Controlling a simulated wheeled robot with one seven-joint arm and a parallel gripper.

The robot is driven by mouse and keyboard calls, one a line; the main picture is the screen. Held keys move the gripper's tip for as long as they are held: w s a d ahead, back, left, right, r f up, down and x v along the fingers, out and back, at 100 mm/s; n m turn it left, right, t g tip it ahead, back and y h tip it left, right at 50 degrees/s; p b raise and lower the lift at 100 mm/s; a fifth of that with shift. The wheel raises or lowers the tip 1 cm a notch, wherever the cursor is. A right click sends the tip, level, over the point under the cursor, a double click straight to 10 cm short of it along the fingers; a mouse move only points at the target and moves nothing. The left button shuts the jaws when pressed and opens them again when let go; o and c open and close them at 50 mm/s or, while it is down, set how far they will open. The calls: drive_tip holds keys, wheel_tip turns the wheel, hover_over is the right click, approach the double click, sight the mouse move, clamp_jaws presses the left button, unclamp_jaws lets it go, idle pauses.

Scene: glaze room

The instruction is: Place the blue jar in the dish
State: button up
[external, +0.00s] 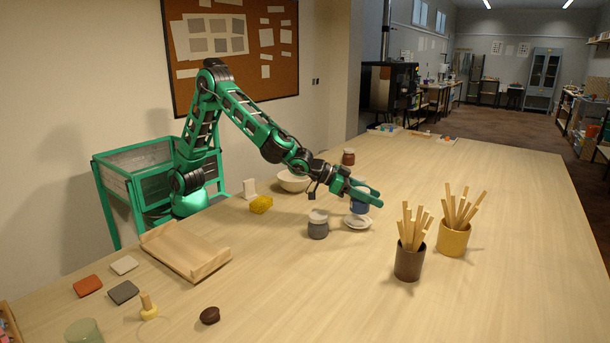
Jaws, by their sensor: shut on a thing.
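The blue jar (359,206) is between the fingers of my gripper (366,196), which is shut on it. The jar is upright, and the fingers hide part of its upper side. The white dish (357,223) lies on the table directly below the jar in this view. I cannot tell whether the jar's base touches the dish or hangs just above it. My gripper reaches in from the left, close above the dish.
A grey jar (318,228) stands just left of the dish. A white bowl (293,182), a yellow sponge-like block (261,204) and a red-brown jar (348,157) are nearby. Brown (409,263) and yellow (453,240) stick holders stand right. The front right table is clear.

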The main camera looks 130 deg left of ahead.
drive_tip(key=shift+f, duration=1.95)
drive_tip(key=shift+f, duration=0.4)
drive_tip(key=o, duration=1.2)
drive_tip(key=shift+r, duration=0.35)
drive_tip(key=v, duration=1.2)
drive_tip(key=shift+s, duration=0.1)
